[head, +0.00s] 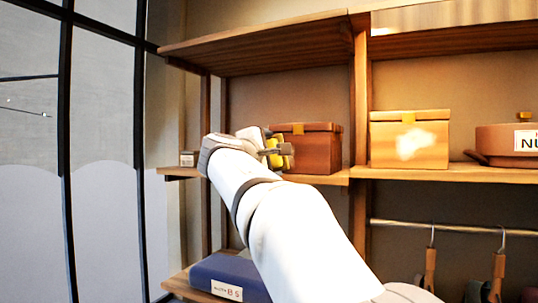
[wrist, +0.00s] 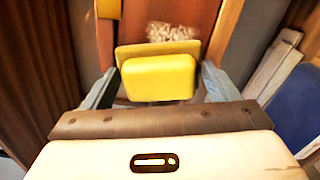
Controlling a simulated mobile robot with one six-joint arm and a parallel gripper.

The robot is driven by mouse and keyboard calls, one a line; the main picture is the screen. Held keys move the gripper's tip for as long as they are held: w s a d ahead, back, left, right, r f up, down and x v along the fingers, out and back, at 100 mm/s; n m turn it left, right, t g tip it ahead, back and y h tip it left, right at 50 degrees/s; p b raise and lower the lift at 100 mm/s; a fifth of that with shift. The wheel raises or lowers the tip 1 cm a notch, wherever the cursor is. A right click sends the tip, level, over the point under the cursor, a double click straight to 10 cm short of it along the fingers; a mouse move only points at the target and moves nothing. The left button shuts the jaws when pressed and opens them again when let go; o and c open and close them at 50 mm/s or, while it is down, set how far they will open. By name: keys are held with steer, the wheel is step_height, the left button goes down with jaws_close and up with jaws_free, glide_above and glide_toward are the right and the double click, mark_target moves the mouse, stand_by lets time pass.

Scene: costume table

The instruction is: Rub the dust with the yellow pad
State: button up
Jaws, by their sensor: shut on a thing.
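My gripper (head: 280,152) is shut on the yellow pad (wrist: 158,78), which sits between the two fingers in the wrist view. In the head view a bit of the yellow pad (head: 273,157) shows at the gripper, in front of the reddish-brown box (head: 318,150) on the middle shelf. In the wrist view a pale speckled patch that looks like dust (wrist: 172,32) lies on a reddish-brown surface just beyond the pad. The pad appears apart from this patch; whether it touches the surface I cannot tell.
A lighter box (head: 381,150) with a whitish patch on its front stands to the right on the same shelf (head: 470,174). A round brown case (head: 505,140) is at the far right. Below are hangers on a rail (head: 450,229) and a blue box (head: 212,273).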

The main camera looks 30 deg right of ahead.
steer(key=shift+w+d, duration=0.3)
steer(key=shift+d, duration=0.1)
steer(key=shift+b, duration=0.35)
stand_by(1.2)
steer(key=shift+s+a+f+b, duration=0.1)
steer(key=shift+a+f+b, duration=0.1)
steer(key=shift+a+b, duration=0.1)
steer(key=shift+b+v, duration=0.8)
steer(key=shift+v, duration=1.7)
steer(key=shift+s+r, duration=0.15)
steer(key=shift+r, duration=0.05)
